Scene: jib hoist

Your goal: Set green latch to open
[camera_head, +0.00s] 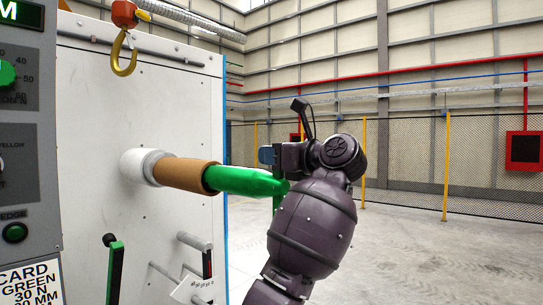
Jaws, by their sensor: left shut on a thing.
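A long green piece (245,181) sticks out of a brown sleeve (184,173) on a white roller (139,165) at the pale panel. My left gripper (276,168) is at its far end and is shut on it; my wrist hides part of the fingers. A black lever with a green edge (115,272) stands low on the panel. I cannot tell from the picture which green part is the latch, or its setting. My right gripper is not in view.
A yellow hook (124,55) hangs from an orange block at the top. A grey control box (25,120) with a green knob and a card (30,285) is at the left. Grey pegs and a small tag (192,290) stick out low. Open floor lies to the right.

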